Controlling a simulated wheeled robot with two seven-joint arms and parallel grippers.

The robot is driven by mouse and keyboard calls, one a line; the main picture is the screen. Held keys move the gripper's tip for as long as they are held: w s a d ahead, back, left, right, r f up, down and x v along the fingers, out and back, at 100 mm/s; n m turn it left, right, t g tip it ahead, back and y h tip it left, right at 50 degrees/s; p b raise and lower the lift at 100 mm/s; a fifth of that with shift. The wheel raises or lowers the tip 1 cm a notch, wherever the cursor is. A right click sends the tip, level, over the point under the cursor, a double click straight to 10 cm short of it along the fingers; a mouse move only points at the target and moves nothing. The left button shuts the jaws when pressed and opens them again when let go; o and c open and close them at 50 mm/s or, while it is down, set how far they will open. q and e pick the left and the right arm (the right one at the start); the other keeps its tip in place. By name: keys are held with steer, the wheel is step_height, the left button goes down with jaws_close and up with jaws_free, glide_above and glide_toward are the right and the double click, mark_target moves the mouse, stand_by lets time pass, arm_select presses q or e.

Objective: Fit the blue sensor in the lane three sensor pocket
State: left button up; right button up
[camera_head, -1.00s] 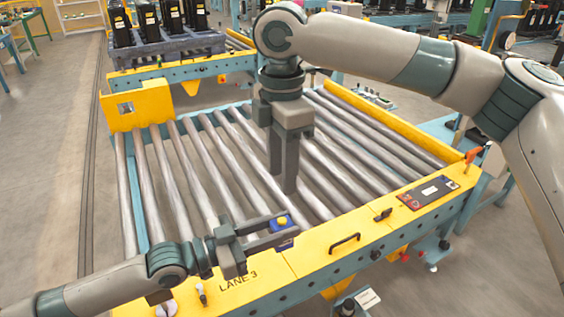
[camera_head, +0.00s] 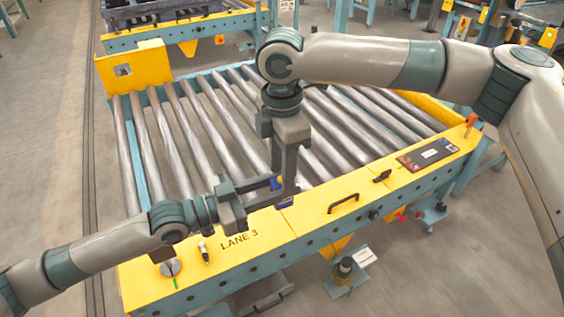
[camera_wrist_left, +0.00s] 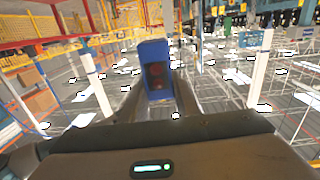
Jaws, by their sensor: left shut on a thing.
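The blue sensor (camera_head: 276,184) is held in my left gripper (camera_head: 268,194), over the inner edge of the yellow front beam. In the left wrist view the sensor (camera_wrist_left: 155,70) stands between the two fingers, with two dark red round lenses on its face. My right gripper (camera_head: 286,180) points down in front of the sensor and hides part of it. I cannot tell whether they touch or whether the right fingers are apart. "LANE 3" is printed on the front beam (camera_head: 305,215), left of the sensor. I cannot make out the sensor pocket.
The roller bed (camera_head: 185,135) behind the beam is empty. A black handle (camera_head: 343,203), a black knob (camera_head: 382,176) and a dark panel (camera_head: 428,155) sit on the beam to the right. A small post (camera_head: 205,254) stands near the left end. A yellow block (camera_head: 135,72) stands far left.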

jaws_close()
arm_select(q)
steer(key=o, duration=1.2)
steer(key=shift+a, duration=0.15)
steer(key=v, duration=1.1)
steer(key=shift+s+a, duration=0.2)
steer(key=shift+a, duration=0.15)
steer(key=shift+w+d+f, duration=0.1)
